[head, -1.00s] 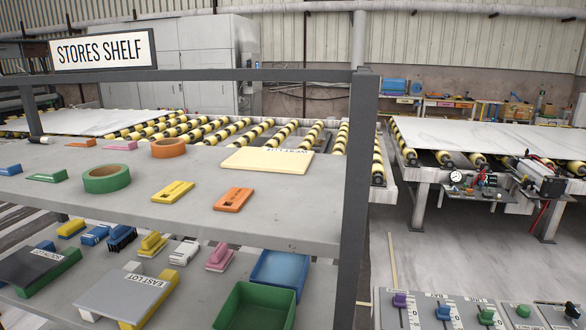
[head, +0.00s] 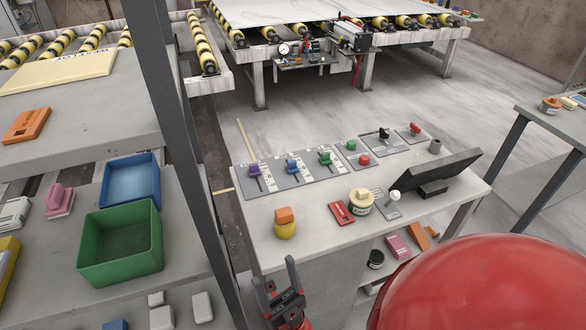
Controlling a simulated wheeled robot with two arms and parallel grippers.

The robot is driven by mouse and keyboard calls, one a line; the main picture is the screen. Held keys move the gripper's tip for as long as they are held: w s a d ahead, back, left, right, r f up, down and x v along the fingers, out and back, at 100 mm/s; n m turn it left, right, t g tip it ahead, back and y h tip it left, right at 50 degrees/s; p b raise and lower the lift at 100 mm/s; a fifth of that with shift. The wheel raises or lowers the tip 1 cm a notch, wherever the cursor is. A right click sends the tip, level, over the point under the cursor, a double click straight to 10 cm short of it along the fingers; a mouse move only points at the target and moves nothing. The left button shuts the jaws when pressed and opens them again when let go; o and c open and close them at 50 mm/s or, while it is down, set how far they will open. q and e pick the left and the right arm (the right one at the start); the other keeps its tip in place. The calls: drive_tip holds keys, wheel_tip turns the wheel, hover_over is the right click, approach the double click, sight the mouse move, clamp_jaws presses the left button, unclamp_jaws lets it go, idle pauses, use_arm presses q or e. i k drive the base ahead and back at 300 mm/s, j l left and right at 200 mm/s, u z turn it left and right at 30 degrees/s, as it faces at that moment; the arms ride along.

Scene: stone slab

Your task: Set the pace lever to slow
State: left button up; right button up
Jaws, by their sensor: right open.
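A control desk (head: 275,228) stands in the middle of the head view. Along its back edge are a purple lever (head: 255,170), a blue lever (head: 292,167) and a green lever (head: 325,158), each on a grey plate with markings. Further right are a black-handled switch (head: 384,134) and a red knob (head: 415,128). The labels are too small to read, so I cannot tell which one is the pace lever. My right gripper (head: 276,273) is at the desk's near left edge, open and empty, apart from all the levers. My left gripper is out of view.
A yellow-and-orange object (head: 285,222), a red block (head: 341,212), a cream jar (head: 361,201), a white-knobbed lever (head: 393,197) and a dark tilted screen (head: 450,172) are on the desk. A shelf post (head: 180,140) stands left. Shelf bins include a green one (head: 120,245).

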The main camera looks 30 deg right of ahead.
sight(394, 195)
drive_tip(key=z, duration=1.8)
drive_tip(key=i+l+z, duration=0.15)
drive_tip(key=l+z, duration=0.25)
